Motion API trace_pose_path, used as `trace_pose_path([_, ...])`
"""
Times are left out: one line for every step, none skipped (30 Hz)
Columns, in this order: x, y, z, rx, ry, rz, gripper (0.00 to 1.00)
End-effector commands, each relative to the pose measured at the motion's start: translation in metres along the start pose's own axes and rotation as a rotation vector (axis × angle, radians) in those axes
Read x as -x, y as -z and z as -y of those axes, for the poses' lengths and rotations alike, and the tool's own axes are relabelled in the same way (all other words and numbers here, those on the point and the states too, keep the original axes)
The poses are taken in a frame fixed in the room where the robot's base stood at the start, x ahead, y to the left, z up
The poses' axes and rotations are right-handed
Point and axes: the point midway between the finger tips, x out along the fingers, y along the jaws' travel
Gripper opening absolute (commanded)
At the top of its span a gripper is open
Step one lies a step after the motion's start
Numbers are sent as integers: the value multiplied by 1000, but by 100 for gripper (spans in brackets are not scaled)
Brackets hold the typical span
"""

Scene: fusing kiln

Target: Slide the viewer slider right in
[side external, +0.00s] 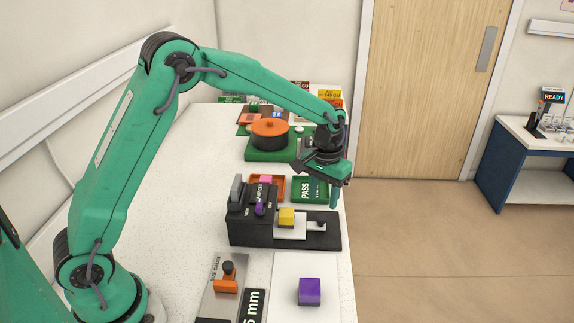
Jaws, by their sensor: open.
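The viewer (250,232) is a black box with a long dark base on the white worktop. Its pale slider (290,230) sticks out to the right from the box along the base. A yellow block (287,217) sits on the slider near the box, and a small dark knob (320,225) stands at the slider's right end. My gripper (333,196) is above and slightly right of the knob, pointing down. It is open and holds nothing that I can see. One green finger shows clearly; the other is mostly hidden.
Behind the viewer are an orange tray, a green PASS tray (311,200) and an orange round kiln (269,133) on a green base. In front are a purple block (309,291) on a white plate and a gauge with an orange block (227,282). The worktop's right edge is close to the viewer.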

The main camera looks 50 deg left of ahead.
Motion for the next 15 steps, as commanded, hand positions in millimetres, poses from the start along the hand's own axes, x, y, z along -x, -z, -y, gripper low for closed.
trace_pose_path([-7, 0, 0, 0, 1, 3, 44])
trace_pose_path([-10, 0, 0, 0, 1, 2, 44])
trace_pose_path([-15, 0, 0, 0, 1, 3, 44])
trace_pose_path([-19, 0, 0, 0, 1, 3, 44])
trace_pose_path([-23, 0, 0, 0, 1, 2, 44])
trace_pose_path([-28, -1, 0, 0, 1, 4, 44])
trace_pose_path([-32, -1, 0, 0, 1, 4, 44])
trace_pose_path([-35, -1, 0, 0, 1, 2, 44])
trace_pose_path([-40, 0, 0, 0, 1, 2, 44])
trace_pose_path([-43, 0, 0, 0, 1, 3, 44])
trace_pose_path([-46, 0, 0, 0, 1, 2, 44])
trace_pose_path([-49, 0, 0, 0, 0, 1, 44])
trace_pose_path([-51, 0, 0, 0, 0, 1, 44])
trace_pose_path([-53, 0, 0, 0, 0, 1, 44])
trace_pose_path([-55, 0, 0, 0, 0, 1, 44])
